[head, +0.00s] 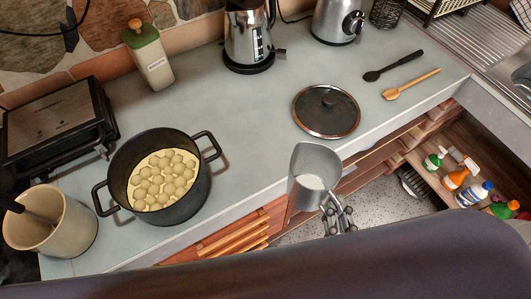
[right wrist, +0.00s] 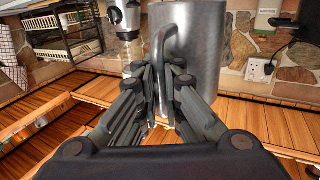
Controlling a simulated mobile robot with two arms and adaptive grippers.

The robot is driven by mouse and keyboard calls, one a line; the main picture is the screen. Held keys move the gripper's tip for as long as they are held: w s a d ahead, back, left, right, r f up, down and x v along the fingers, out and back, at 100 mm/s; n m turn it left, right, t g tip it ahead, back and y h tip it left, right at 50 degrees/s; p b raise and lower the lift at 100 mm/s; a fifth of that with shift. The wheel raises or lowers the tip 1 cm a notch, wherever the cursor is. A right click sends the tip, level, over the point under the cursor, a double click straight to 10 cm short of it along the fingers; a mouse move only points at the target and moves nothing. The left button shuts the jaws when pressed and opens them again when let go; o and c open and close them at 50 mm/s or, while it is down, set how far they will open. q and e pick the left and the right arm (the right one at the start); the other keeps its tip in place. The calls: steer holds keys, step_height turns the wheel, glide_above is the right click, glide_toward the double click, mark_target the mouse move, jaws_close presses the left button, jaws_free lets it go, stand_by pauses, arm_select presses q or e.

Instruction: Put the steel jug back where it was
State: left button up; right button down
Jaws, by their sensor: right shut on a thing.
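The steel jug (head: 304,198) is in the air just in front of the counter edge in the head view, tilted in the picture with its open top visible. Something pale shows inside it; I cannot tell whether it is contents or the bottom. My right gripper (head: 340,217) is shut on its handle. In the right wrist view the fingers (right wrist: 163,82) close around the handle, and the jug's wall (right wrist: 203,45) fills the upper middle. The counter (head: 245,130) has a bare stretch between the pot and the lid. My left gripper is not in view.
A black pot (head: 182,212) with pale round pieces stands left on the counter. A glass lid (head: 326,110) lies behind the jug. A kettle (head: 247,40), black spoon (head: 393,66) and wooden spoon (head: 411,84) are farther back. An open drawer with bottles (head: 458,180) sticks out right.

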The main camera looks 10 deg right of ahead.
mark_target(315, 169)
steer(key=shift+w+a+r+p, duration=0.15)
steer(key=shift+w+a+p, duration=0.25)
steer(key=shift+w, duration=0.5)
steer(key=w+a+f+p, duration=0.1)
steer(key=w+a, duration=0.1)
steer(key=w, duration=0.2)
steer(key=w+a+f+p, duration=0.1)
steer(key=w+a+f, duration=0.1)
steer(key=w, duration=0.2)
steer(key=w+a+f+p, duration=0.1)
steer(key=w+a, duration=0.1)
steer(key=w, duration=0.2)
steer(key=shift+w+a+f, duration=0.15)
steer(key=shift+w+f, duration=0.1)
steer(key=shift+f, duration=0.35)
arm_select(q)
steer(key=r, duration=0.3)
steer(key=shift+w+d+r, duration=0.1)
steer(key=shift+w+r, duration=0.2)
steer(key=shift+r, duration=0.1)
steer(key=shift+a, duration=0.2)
arm_select(e)
steer(key=shift+f, duration=0.1)
steer(key=c, duration=1.8)
jaws_free()
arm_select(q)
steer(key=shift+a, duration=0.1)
arm_select(e)
steer(key=shift+o, duration=0.2)
